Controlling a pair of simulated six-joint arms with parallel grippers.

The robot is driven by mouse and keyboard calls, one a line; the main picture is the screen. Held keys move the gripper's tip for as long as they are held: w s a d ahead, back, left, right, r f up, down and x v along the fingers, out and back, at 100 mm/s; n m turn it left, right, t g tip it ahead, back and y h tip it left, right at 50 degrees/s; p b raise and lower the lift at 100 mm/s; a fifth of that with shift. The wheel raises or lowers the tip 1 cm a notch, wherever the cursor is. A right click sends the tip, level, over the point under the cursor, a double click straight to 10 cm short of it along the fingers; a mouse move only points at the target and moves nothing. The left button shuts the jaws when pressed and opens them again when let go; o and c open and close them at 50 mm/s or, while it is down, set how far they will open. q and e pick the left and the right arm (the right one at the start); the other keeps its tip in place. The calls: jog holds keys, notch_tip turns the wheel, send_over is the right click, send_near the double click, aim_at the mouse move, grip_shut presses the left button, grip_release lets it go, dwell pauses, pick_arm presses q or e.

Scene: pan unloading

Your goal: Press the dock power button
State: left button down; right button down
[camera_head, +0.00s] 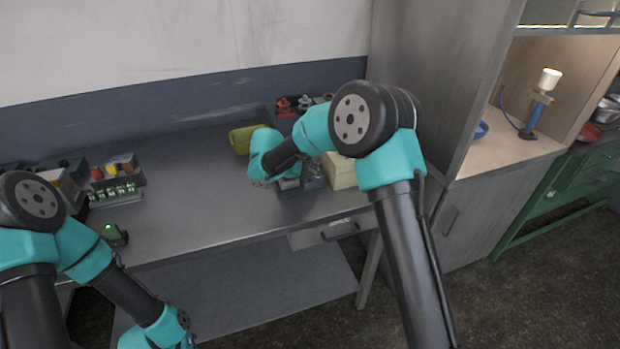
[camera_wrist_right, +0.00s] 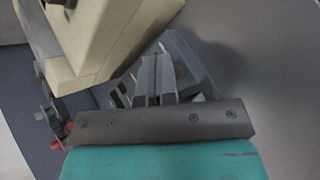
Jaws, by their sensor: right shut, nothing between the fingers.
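My right gripper (camera_head: 289,184) is low over the right part of the grey bench, beside a grey device (camera_head: 312,178) that may be the dock. In the right wrist view its two grey fingers (camera_wrist_right: 156,62) are together with nothing between them. They point at the grey device (camera_wrist_right: 190,55), overlapping it in the picture; I cannot tell if they touch it. Small green and orange strips show on the device's left part. I cannot make out a power button. My left arm comes in at lower left, and its gripper is below the picture.
A cream box (camera_head: 342,172) stands close by the right gripper and looms large in the right wrist view (camera_wrist_right: 100,38). A yellow-green container (camera_head: 244,139) is behind. Parts trays (camera_head: 117,170) and a green device (camera_head: 114,235) are at left. The bench middle is clear.

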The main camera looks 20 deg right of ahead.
aim_at(310, 179)
jog(key=shift+s+f, duration=0.2)
jog(key=shift+f, duration=0.8)
dwell(1.1)
jog(key=shift+r, duration=0.75)
jog(key=shift+r, duration=0.2)
jog(key=shift+w+a+r, duration=0.1)
jog(key=shift+r, duration=2.5)
notch_tip(310, 179, up, 4)
jog(key=shift+w+r, duration=0.1)
jog(key=shift+r, duration=0.15)
